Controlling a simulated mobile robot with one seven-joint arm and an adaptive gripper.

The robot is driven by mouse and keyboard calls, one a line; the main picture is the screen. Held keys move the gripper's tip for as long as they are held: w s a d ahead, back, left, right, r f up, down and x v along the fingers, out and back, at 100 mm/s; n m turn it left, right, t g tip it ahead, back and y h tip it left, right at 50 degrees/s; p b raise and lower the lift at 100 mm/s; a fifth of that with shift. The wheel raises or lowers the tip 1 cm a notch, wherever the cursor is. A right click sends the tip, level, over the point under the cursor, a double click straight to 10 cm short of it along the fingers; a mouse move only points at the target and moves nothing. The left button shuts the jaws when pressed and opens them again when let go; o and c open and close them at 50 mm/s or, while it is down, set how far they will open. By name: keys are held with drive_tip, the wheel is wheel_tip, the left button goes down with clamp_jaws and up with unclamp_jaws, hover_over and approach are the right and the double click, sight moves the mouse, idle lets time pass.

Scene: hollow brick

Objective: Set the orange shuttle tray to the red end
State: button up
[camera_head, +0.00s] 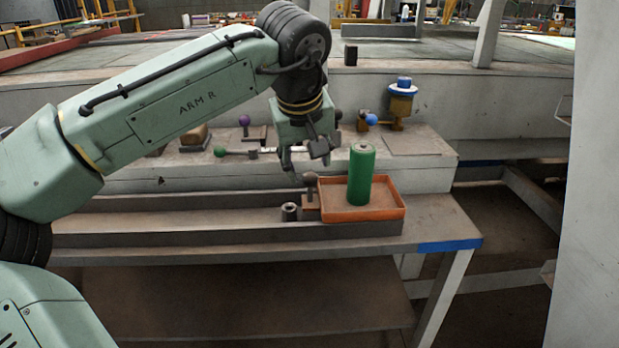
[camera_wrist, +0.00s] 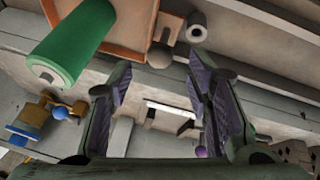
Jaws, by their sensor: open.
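The orange shuttle tray (camera_head: 388,214) sits at the right end of a long grey rail track on the bench, near the blue end mark (camera_head: 448,245). A green cylinder (camera_head: 361,175) stands upright in it. A round-knobbed post (camera_head: 310,182) is on the tray's left side. My gripper (camera_head: 305,160) is open and empty, above and slightly left of the knob, apart from it. The wrist view shows the tray (camera_wrist: 132,22), the cylinder (camera_wrist: 75,40) and the knob (camera_wrist: 160,56) beyond the open fingers (camera_wrist: 160,85). No red end mark shows; my arm covers part of the left side.
A small metal ring (camera_head: 290,211) stands beside the track, left of the tray. Behind, a raised ledge carries a green-knobbed lever (camera_head: 222,152), a purple knob (camera_head: 244,120) and a blue-capped yellow fitting (camera_head: 402,98). The track left of the tray looks clear where visible.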

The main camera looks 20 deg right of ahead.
sight(309, 175)
drive_tip(key=x, duration=0.6)
drive_tip(key=shift+f, duration=0.1)
drive_tip(key=shift+c, duration=0.2)
clamp_jaws()
idle(0.5)
